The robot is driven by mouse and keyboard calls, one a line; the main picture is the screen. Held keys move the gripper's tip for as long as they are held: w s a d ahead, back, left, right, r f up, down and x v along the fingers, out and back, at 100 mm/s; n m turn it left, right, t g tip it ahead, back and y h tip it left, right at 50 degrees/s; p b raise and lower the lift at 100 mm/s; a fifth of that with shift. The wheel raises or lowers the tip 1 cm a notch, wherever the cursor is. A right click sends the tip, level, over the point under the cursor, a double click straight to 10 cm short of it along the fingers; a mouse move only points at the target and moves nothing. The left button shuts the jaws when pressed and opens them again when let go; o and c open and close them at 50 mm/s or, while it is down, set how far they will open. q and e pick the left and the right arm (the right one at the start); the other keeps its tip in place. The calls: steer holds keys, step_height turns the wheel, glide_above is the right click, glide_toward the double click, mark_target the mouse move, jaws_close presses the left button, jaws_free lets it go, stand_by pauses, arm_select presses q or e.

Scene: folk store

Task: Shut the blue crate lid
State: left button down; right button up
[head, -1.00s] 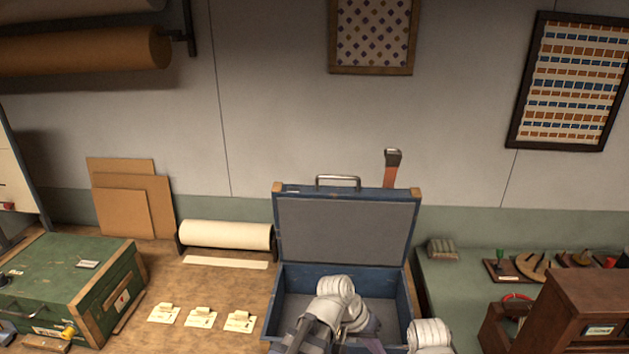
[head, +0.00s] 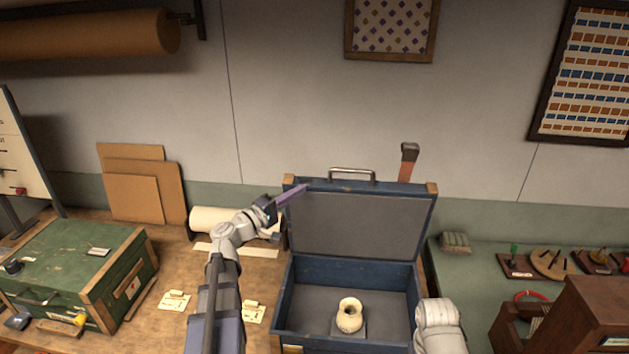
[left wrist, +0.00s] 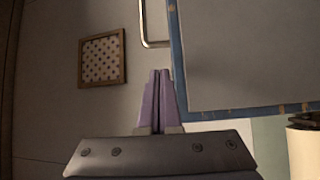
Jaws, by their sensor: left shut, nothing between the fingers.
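The blue crate (head: 288,312) stands on the workbench with its lid (head: 360,222) raised upright at the back, grey lining facing me. A metal handle (head: 352,172) is on the lid's top edge. A cream ring-necked pot (head: 350,314) sits inside the crate on a small grey block. My left gripper (head: 304,188) is shut and empty at the lid's upper left corner. In the left wrist view its purple fingers (left wrist: 158,75) are together beside the lid's blue edge (left wrist: 182,60); I cannot tell whether they touch. My right gripper is not in view.
A green wooden case (head: 70,260) stands at the left. A paper roll (head: 205,217) lies behind my left arm, and cream cards (head: 174,301) lie on the bench. An orange-handled tool (head: 408,165) is behind the lid. A wooden cabinet (head: 590,315) stands at the right.

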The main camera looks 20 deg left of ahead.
mark_target(322, 182)
arm_select(q)
steer(key=p+x, duration=0.1)
steer(key=x, duration=0.8)
steer(key=shift+w+d, duration=0.2)
steer(key=shift+w, duration=0.15)
steer(key=shift+a+f, duration=0.1)
steer(key=shift+f, duration=0.05)
